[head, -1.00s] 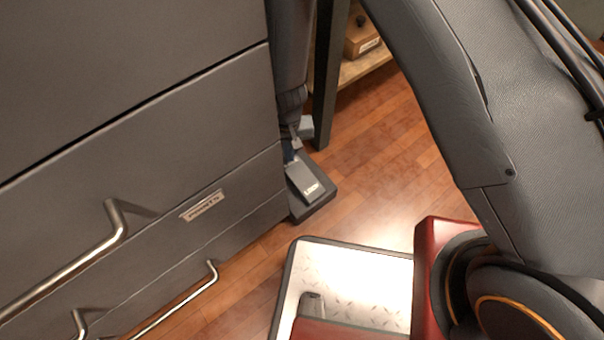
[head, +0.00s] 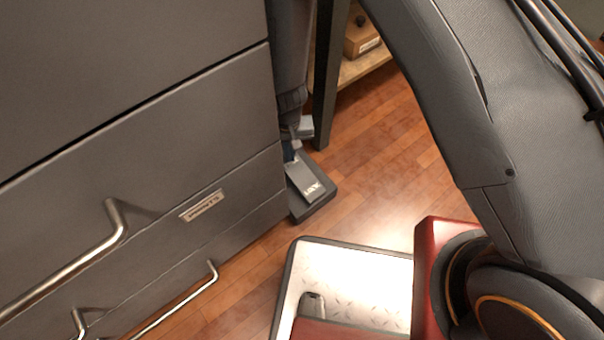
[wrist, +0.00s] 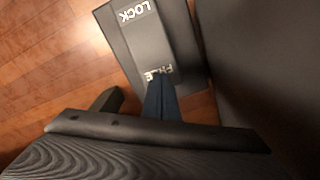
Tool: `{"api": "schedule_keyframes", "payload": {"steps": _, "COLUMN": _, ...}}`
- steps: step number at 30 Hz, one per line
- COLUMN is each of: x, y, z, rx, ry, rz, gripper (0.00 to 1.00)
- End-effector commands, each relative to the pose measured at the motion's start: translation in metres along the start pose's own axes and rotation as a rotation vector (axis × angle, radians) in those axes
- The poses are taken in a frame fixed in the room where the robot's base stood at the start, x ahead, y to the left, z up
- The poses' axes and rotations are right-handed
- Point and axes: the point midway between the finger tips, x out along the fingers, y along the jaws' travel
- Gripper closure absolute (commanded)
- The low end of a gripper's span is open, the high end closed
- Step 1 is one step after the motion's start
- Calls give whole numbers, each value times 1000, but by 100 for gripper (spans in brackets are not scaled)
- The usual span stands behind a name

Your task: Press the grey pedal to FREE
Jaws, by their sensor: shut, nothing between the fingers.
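The grey pedal (head: 303,178) sits on a dark base (head: 325,194) on the floor, beside the grey cabinet's lower corner. In the wrist view the pedal (wrist: 145,40) has LOCK printed at its far end and FREE at its near end. My gripper (wrist: 160,98) is shut and empty. Its blue fingers are at the FREE end and overlap the lettering there. They look in contact with the pedal or very close to it. In the head view my gripper (head: 290,152) comes down to the pedal's back end, partly hidden by the cabinet.
The grey drawer cabinet (head: 200,120) with metal handles stands close on the left. A dark post (head: 325,85) and a low shelf with a wooden box (head: 362,38) stand behind the pedal. The wooden floor (head: 385,170) to the pedal's right is clear.

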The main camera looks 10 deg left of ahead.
Motion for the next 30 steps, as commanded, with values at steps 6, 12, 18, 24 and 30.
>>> {"api": "schedule_keyframes", "payload": {"steps": 6, "x": 7, "y": 0, "z": 0, "rx": 0, "ry": -1, "rz": 0, "gripper": 100}}
{"api": "schedule_keyframes", "payload": {"steps": 12, "x": 13, "y": 0, "z": 0, "rx": 0, "ry": -1, "rz": 0, "gripper": 100}}
{"api": "schedule_keyframes", "payload": {"steps": 18, "x": 20, "y": 0, "z": 0, "rx": 0, "ry": -1, "rz": 1, "gripper": 100}}
{"api": "schedule_keyframes", "payload": {"steps": 24, "x": 26, "y": 0, "z": 1, "rx": 0, "ry": -2, "rz": 1, "gripper": 100}}
{"api": "schedule_keyframes", "payload": {"steps": 30, "x": 24, "y": 0, "z": 0, "rx": 0, "ry": 0, "rz": 0, "gripper": 100}}
